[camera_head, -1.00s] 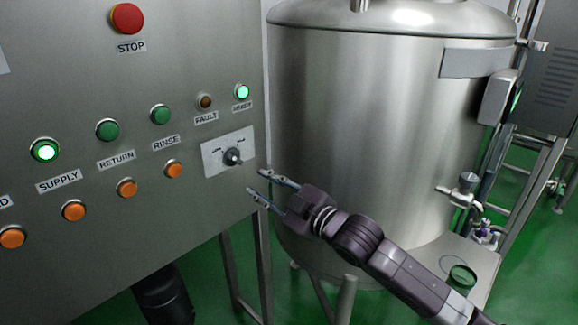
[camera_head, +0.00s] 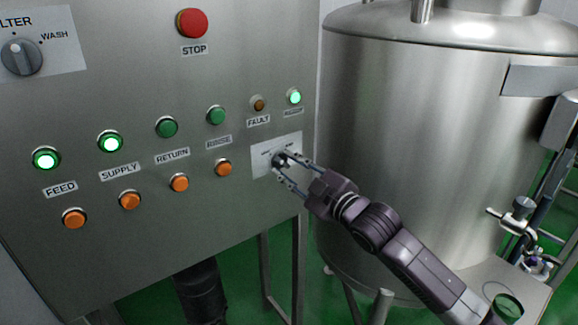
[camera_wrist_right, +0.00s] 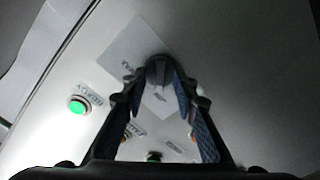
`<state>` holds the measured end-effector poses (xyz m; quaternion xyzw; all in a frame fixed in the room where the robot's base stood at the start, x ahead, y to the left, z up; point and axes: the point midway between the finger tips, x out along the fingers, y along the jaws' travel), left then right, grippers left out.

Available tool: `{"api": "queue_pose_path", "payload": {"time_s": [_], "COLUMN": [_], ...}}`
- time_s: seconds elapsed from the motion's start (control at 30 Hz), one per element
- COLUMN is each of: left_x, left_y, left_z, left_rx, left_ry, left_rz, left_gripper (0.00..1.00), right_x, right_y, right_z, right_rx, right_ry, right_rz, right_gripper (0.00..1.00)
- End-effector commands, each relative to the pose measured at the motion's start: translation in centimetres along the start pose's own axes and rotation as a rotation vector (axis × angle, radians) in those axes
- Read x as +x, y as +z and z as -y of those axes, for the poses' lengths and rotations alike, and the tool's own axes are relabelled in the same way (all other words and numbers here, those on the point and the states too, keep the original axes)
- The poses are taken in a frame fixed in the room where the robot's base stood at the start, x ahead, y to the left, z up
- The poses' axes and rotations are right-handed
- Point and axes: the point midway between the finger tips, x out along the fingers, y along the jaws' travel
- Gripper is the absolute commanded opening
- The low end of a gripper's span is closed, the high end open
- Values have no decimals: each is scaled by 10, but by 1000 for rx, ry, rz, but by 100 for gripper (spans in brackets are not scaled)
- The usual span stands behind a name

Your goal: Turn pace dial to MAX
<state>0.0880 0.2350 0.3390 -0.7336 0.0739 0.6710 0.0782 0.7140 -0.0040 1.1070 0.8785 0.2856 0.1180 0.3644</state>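The pace dial (camera_head: 279,160) is a small dark knob on a white plate (camera_head: 262,166) at the lower right of the control panel. In the right wrist view the dial (camera_wrist_right: 159,70) shows between the fingertips at the top. My right gripper (camera_head: 285,167) is at the dial, its fingers apart on either side of it. I cannot tell whether the fingers touch the knob. The plate's labels are too small or blurred to read, so the dial's setting is unclear. My left gripper is not in view.
The steel panel (camera_head: 120,250) carries a red STOP button (camera_head: 192,23), a FILTER/WASH switch (camera_head: 21,57), lit green FEED (camera_head: 46,158) and SUPPLY (camera_head: 110,142) buttons, and several orange buttons. A steel tank (camera_head: 410,150) stands close to the right of the panel.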

Motion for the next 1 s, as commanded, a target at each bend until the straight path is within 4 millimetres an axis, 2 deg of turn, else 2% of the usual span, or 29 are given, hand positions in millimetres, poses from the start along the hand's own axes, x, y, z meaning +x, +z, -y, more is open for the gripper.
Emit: {"api": "queue_pose_path", "payload": {"time_s": [0.2, 0.47, 0.77, 1.0], "left_x": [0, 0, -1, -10], "left_y": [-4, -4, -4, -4], "left_z": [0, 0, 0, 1], "left_rx": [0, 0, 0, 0], "left_ry": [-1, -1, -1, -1], "left_rz": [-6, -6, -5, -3], "left_gripper": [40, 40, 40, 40], "right_x": [0, 0, 0, 0], "right_y": [0, 0, 0, -2], "right_z": [0, 0, 0, -1], "right_rx": [0, 1, 10, 92], "right_ry": [0, 0, 0, 0], "right_rz": [-1, 0, 0, 0], "right_gripper": [27, 0, 0, 0]}}
